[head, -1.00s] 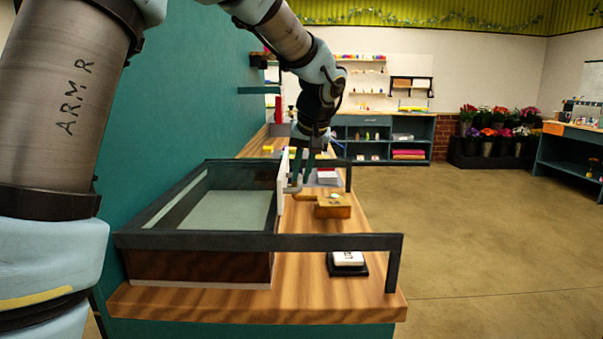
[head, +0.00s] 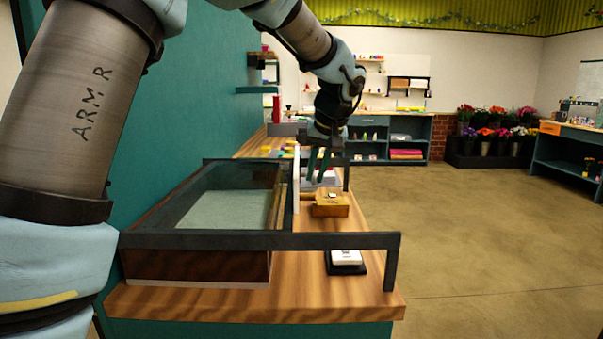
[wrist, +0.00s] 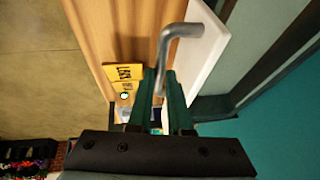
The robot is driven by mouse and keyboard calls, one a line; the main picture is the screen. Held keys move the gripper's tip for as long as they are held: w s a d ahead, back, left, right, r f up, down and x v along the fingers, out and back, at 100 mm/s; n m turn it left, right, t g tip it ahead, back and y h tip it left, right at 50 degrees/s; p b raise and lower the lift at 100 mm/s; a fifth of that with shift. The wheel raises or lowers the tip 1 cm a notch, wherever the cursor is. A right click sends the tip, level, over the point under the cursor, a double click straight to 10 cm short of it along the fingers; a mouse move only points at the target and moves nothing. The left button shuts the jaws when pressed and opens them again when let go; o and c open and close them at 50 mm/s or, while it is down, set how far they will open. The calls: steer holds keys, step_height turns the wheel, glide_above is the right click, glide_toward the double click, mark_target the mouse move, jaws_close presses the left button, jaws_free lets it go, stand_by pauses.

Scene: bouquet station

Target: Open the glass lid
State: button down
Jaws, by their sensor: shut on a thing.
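A dark wooden case with a black frame (head: 262,241) sits on the counter. Its glass lid (head: 284,200) has a white strip (head: 297,180) along its right edge, standing slightly right of the case wall. My gripper (head: 317,180) is above the counter just right of that strip. In the wrist view, a bent grey metal handle (wrist: 182,31) comes off the white strip (wrist: 205,50) and runs down between the green fingers of my gripper (wrist: 168,88), which are shut on it. The handle is hard to make out in the head view.
Black rails (head: 345,241) reach right from the case over the counter (head: 200,298) to its edge. A wooden block (head: 329,208) and a white item on a black base (head: 346,261) stand there. Open floor (head: 480,230) lies to the right.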

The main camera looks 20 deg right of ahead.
steer(key=s+d+p, duration=0.2)
steer(key=s+d, duration=0.2)
steer(key=d, duration=0.4)
steer(key=s+d+p, duration=0.1)
steer(key=s+d, duration=0.3)
steer(key=d, duration=0.5)
steer(key=shift+p, duration=0.4)
steer(key=shift+d, duration=0.1)
steer(key=c, duration=0.8)
jaws_free()
steer(key=shift+c, duration=0.2)
steer(key=b+v, duration=0.2)
steer(key=v, duration=0.8)
steer(key=shift+r, duration=0.35)
steer(key=shift+s, duration=0.1)
